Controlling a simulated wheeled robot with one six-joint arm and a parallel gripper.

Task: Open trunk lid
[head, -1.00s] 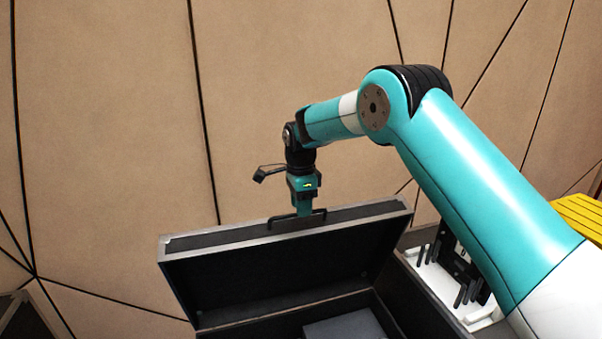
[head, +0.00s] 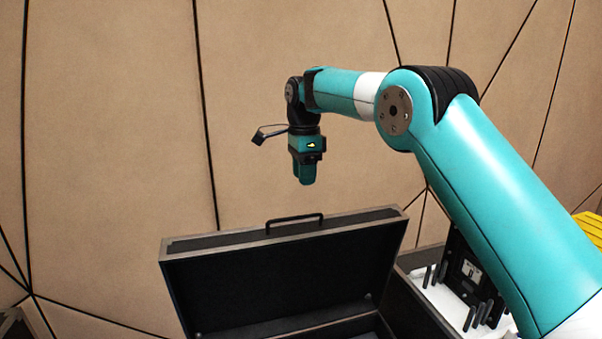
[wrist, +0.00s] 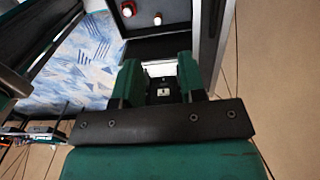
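The trunk lid (head: 285,275) stands raised at the bottom of the head view, its dark inner side facing me. A dark handle (head: 295,220) sticks up from its top edge. My gripper (head: 304,183) points down above the handle, clear of it and of the lid. In the wrist view my gripper (wrist: 160,80) shows two green fingers apart with nothing held between them. The open trunk body (head: 415,310) shows only in part; most of its inside is below the frame.
My arm crosses the right side. A white tray-like surface with dark posts (head: 450,300) lies right of the trunk, and a yellow thing (head: 590,225) is at the right edge. A panelled beige wall (head: 110,120) stands behind. Space around my gripper is clear.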

